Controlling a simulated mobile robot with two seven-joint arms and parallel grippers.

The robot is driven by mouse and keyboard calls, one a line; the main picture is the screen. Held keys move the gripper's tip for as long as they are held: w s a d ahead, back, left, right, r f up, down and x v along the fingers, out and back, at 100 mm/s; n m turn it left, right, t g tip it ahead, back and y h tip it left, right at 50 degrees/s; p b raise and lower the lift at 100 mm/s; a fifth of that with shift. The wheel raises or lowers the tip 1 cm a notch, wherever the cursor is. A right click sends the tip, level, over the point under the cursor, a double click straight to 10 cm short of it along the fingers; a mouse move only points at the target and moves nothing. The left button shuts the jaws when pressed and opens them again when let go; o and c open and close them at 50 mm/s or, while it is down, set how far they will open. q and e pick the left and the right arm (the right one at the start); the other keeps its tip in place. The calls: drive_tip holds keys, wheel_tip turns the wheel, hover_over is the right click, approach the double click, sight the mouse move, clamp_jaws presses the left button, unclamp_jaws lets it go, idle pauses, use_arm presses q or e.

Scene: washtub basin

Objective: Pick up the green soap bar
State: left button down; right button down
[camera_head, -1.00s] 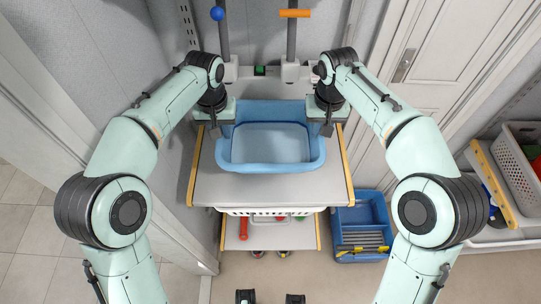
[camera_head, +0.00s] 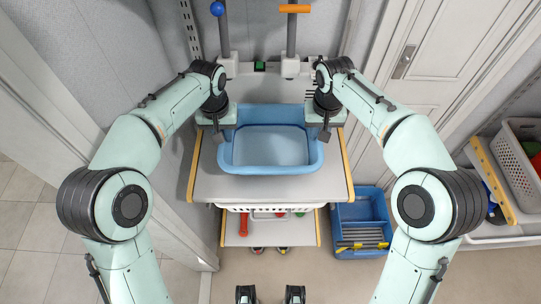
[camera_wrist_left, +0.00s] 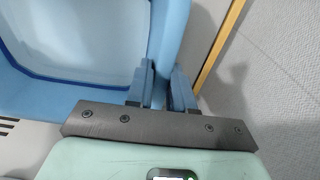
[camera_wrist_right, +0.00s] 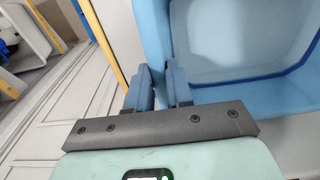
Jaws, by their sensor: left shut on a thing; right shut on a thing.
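A small green block (camera_head: 260,67), which may be the green soap bar, sits at the back between the two tap posts in the head view. It is too small to tell for sure. My left gripper (camera_head: 219,136) is shut on the left wall of the blue tub (camera_head: 272,168). The wall shows between its fingers in the left wrist view (camera_wrist_left: 163,80). My right gripper (camera_head: 324,136) is shut on the tub's right wall, also seen in the right wrist view (camera_wrist_right: 158,80). Both grippers are well in front of the green block. The tub looks empty.
The tub rests on or just above a grey stand (camera_head: 235,190) with yellow side edges. A lower shelf (camera_head: 240,236) holds red and green items. A blue crate (camera_head: 362,222) stands on the floor at right, and a white basket (camera_head: 522,170) is farther right.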

use_arm(q)
drive_tip(key=shift+f, duration=0.65)
use_arm(e)
drive_tip(key=shift+a+f, duration=0.1)
drive_tip(key=shift+f, duration=0.5)
use_arm(q)
drive_tip(key=c, duration=1)
unclamp_jaws()
use_arm(e)
drive_tip(key=c, duration=1)
unclamp_jaws()
drive_tip(key=shift+r, duration=0.15)
use_arm(q)
wheel_tip(320, 180, up, 12)
drive_tip(key=shift+s, duration=0.45)
use_arm(e)
drive_tip(key=r, duration=0.7)
drive_tip(key=s+r, duration=0.1)
drive_tip(key=r, duration=0.3)
drive_tip(key=shift+r, duration=0.35)
